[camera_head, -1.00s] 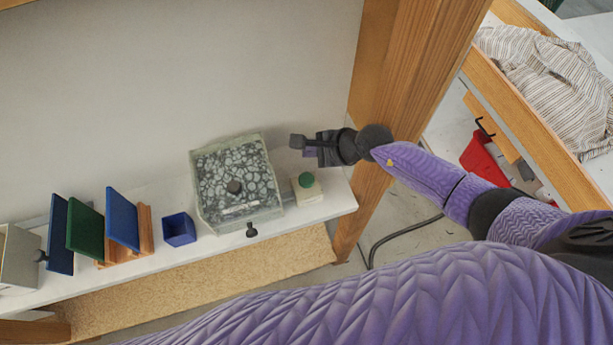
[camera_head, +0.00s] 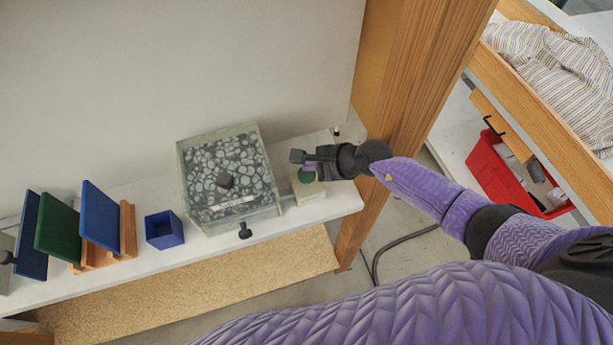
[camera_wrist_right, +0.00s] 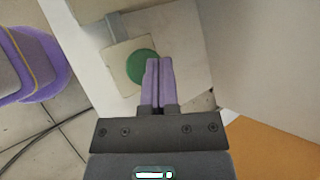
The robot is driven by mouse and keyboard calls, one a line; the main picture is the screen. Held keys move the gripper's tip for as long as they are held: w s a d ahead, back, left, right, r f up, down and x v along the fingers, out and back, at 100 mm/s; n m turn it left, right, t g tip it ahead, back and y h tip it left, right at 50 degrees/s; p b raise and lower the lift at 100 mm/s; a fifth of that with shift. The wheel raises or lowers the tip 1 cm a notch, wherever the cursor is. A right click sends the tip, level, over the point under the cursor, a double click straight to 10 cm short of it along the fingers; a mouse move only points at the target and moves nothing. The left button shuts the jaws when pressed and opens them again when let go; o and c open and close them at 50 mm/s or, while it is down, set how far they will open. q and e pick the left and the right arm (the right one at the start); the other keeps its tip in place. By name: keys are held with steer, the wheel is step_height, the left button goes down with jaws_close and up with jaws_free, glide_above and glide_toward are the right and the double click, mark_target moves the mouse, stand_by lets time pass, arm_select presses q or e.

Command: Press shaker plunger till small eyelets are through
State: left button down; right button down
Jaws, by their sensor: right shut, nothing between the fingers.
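Whether small eyelets lie beneath is hidden. To its right, a round green plunger (camera_head: 305,177) sits on a cream block (camera_head: 311,193). My right gripper (camera_head: 299,157) is shut and empty, over the plunger's far edge. In the right wrist view its fingertips (camera_wrist_right: 159,63) overlap the right part of the green plunger (camera_wrist_right: 137,66); I cannot tell whether they touch. My left gripper is not in view.
A small blue bin (camera_head: 164,230), blue and green panels (camera_head: 58,232) in a wooden rack (camera_head: 128,230) stand left of the box. A black knob (camera_head: 245,231) sticks out at its front. A wooden post (camera_head: 405,110) rises close beside my right arm.

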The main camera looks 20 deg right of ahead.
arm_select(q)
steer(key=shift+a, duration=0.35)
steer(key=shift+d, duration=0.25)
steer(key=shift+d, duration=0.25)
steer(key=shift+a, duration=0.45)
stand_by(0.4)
arm_select(e)
steer(key=shift+f+b, duration=0.35)
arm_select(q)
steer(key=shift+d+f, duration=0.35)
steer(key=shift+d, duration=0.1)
